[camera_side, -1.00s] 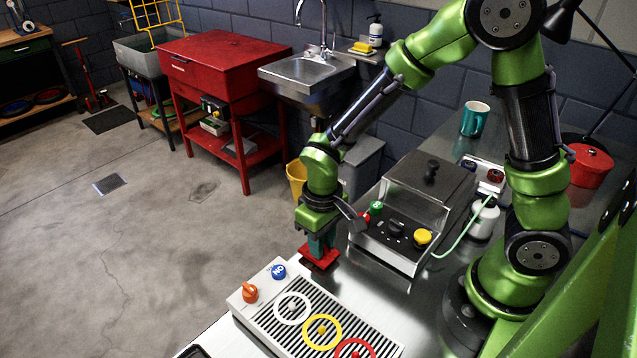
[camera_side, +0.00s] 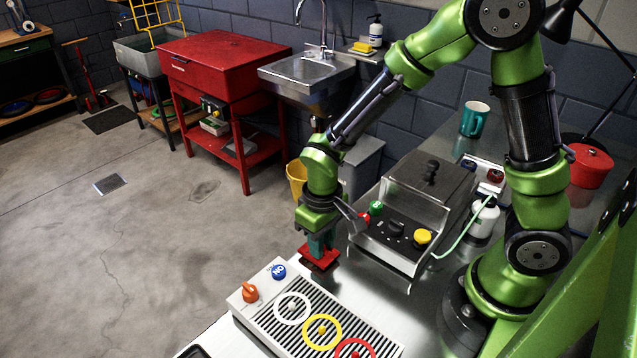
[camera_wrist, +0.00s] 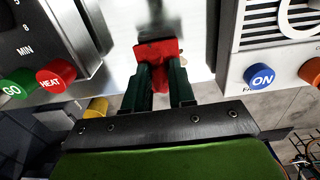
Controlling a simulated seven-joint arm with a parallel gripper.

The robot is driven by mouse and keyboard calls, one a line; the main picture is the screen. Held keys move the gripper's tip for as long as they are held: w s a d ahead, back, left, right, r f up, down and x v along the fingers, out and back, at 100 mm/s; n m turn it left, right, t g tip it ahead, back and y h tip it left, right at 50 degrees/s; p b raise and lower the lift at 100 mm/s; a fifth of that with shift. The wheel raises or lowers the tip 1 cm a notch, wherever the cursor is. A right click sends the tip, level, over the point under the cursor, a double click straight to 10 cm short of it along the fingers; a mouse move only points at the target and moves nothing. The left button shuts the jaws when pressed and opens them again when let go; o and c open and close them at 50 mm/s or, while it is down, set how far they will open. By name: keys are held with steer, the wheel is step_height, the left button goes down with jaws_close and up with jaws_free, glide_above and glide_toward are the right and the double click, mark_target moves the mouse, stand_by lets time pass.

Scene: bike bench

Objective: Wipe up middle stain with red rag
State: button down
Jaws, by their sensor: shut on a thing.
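A red rag (camera_side: 319,259) lies flat against the steel bench top, under the fingertips. It also shows in the wrist view (camera_wrist: 158,50). My gripper (camera_side: 319,246) points down and is shut on the rag, with its dark green fingers on either side of the rag's raised part in the wrist view (camera_wrist: 160,82). A small brownish patch shows beside the rag's right edge in the wrist view (camera_wrist: 183,61); I cannot tell whether it is a stain. No other stain can be made out on the bench; the rag and gripper hide the surface beneath them.
A grilled panel (camera_side: 270,318) with a blue ON button (camera_side: 278,271), an orange knob (camera_side: 250,292) and coloured rings stands in front. A steel machine (camera_side: 400,240) with green, red and yellow buttons stands to the right. A strip of bare bench lies between them.

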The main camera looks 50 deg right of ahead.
steer(key=shift+f, duration=0.55)
stand_by(0.4)
steer(key=shift+d, duration=0.1)
steer(key=shift+d, duration=0.65)
steer(key=shift+a, duration=0.1)
steer(key=shift+a, duration=1.35)
steer(key=shift+d, duration=0.15)
steer(key=shift+d, duration=1.3)
